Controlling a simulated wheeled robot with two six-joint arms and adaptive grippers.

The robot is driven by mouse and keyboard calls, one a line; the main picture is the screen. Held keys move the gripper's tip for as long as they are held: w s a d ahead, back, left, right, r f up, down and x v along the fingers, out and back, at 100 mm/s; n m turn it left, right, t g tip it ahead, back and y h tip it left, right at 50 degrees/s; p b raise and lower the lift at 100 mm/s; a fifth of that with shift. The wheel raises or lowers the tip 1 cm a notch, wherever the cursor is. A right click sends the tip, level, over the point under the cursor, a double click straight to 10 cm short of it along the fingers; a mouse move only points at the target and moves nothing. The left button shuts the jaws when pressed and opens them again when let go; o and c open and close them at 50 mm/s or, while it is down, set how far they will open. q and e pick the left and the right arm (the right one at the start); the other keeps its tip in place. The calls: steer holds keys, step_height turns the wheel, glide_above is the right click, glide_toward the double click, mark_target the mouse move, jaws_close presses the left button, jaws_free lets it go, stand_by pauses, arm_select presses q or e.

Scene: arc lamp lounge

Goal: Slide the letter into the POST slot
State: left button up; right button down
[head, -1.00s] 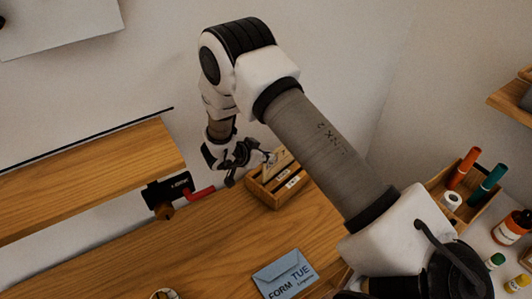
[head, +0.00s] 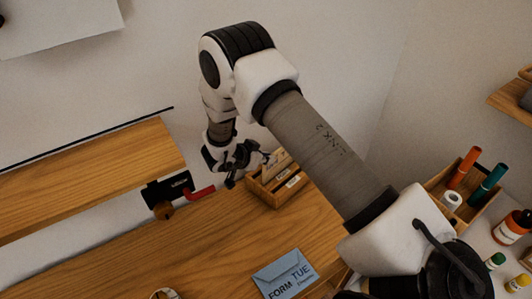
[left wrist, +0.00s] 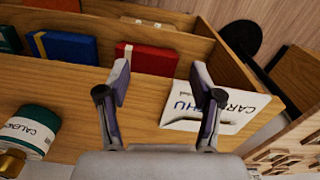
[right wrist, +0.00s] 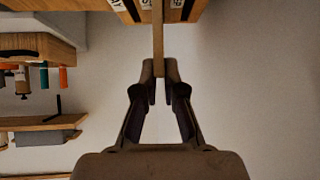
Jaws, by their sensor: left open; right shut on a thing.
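The letter (right wrist: 158,40) is a thin tan sheet seen edge-on in the right wrist view. My right gripper (right wrist: 159,76) is shut on its near end. Its far end reaches between two labelled parts of the wooden sorter (right wrist: 121,6); how deep it sits is hidden. In the head view, the sorter (head: 287,197) stands on the desk against the wall, with my right gripper (head: 262,160) just left of it. The sorter labels are too small or cut off to read, so I cannot tell which slot is POST. My left gripper (left wrist: 158,78) is open and empty.
A blue envelope (head: 284,279) marked FORM TUE lies on the desk front. A black fixture with a red lever (head: 201,193) is left of the sorter, below a shelf (head: 90,175). A white card (left wrist: 247,103) is close to my left fingers, by a wooden box (left wrist: 75,75).

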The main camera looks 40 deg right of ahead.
steer(key=shift+f+b, duration=1.6)
steer(key=shift+f, duration=1.15)
steer(key=c, duration=1.2)
jaws_free()
steer(key=shift+r, duration=0.15)
step_height(320, 180, up, 10)
steer(key=shift+f, duration=0.1)
